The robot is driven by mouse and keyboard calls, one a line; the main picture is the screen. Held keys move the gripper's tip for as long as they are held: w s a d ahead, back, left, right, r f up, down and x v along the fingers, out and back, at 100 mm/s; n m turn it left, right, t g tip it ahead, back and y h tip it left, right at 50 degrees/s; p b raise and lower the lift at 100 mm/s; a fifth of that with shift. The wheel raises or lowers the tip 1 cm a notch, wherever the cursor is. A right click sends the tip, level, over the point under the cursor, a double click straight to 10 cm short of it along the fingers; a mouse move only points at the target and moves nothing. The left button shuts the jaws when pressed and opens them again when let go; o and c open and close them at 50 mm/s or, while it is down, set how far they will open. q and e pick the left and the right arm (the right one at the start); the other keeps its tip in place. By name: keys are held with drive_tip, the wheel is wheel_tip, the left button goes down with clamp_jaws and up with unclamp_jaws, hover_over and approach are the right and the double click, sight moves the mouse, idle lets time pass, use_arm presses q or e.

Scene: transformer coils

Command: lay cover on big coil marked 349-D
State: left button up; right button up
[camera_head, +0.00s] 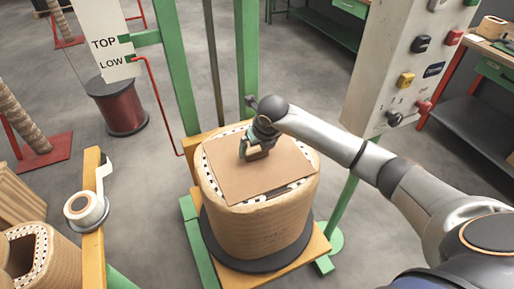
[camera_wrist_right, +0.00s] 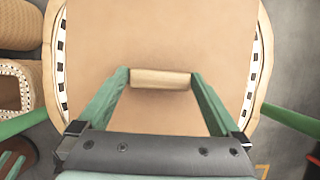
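The cover (camera_head: 235,178) is a flat brown board with a small wooden handle block (camera_wrist_right: 160,79) in its middle. It is over the top of the big coil (camera_head: 262,232), a tan wrapped coil on a dark round base. The coil's dotted rim shows around the cover; a dark slot shows at the near edge. I cannot tell whether the cover rests fully on the rim. My right gripper (camera_head: 257,153) is above the cover, its green fingers against both ends of the handle in the right wrist view (camera_wrist_right: 160,78). No 349-D mark is readable. My left gripper is not in view.
Green posts (camera_head: 180,70) and a TOP/LOW sign (camera_head: 108,45) stand behind the coil. A control panel (camera_head: 405,65) is at right. A tape roll (camera_head: 84,209) on a yellow beam and another coil (camera_head: 50,262) are at left. A dark red spool (camera_head: 120,107) stands farther back.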

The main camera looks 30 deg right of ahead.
drive_tip(key=shift+f, duration=0.1)
drive_tip(key=v, duration=1.2)
drive_tip(key=shift+r, duration=0.4)
drive_tip(key=shift+s, duration=0.1)
